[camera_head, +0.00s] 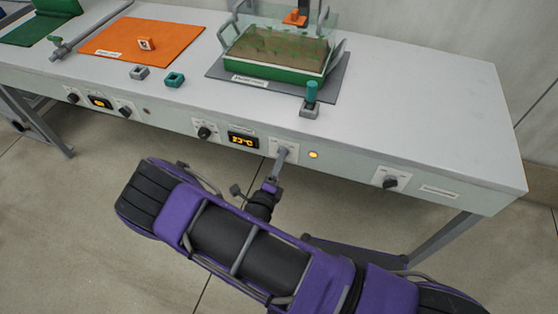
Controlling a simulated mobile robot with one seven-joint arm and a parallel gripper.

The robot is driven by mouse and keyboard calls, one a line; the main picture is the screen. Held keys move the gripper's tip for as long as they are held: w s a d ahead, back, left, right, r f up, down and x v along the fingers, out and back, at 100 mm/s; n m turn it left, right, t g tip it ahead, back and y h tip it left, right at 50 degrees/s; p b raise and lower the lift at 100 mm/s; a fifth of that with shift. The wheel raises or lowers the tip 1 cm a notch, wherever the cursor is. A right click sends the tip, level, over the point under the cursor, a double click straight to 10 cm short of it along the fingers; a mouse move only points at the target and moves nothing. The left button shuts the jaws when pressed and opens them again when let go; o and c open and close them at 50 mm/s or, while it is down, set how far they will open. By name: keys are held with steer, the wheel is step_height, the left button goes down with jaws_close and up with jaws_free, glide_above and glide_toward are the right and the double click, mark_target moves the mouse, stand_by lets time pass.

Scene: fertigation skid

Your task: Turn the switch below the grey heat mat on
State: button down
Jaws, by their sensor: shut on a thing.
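The grey heat mat (335,92) lies on the bench top under a green-sided tray (265,64) of soil and seedlings. Below it, on the bench's front panel, is a switch on a pale plate (290,146). My gripper (281,158) reaches up from below to this plate and is shut on the switch. The gripper's tip hides most of the switch, so its exact angle cannot be read. Just right of it a small round lamp (313,155) glows amber. Left of it an orange-lit display (243,141) and a dark knob (204,132) sit on the same panel.
An orange mat (145,38) lies to the left, with its own display (101,102) and knobs below. Another knob (390,182) is at the right of the panel. A teal-handled thing (311,94) stands near the front edge. The bench top's right end is clear.

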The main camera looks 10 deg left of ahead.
steer(key=m, duration=0.5)
steer(key=shift+f+m, duration=0.1)
steer(key=shift+m, duration=0.2)
stand_by(0.4)
steer(key=shift+c, duration=1.4)
jaws_free()
steer(key=shift+s, duration=0.1)
steer(key=s+a, duration=0.1)
steer(key=s, duration=1.6)
steer(key=shift+s+a+p, duration=0.15)
steer(key=shift+a+p, duration=0.05)
steer(key=shift+p, duration=0.2)
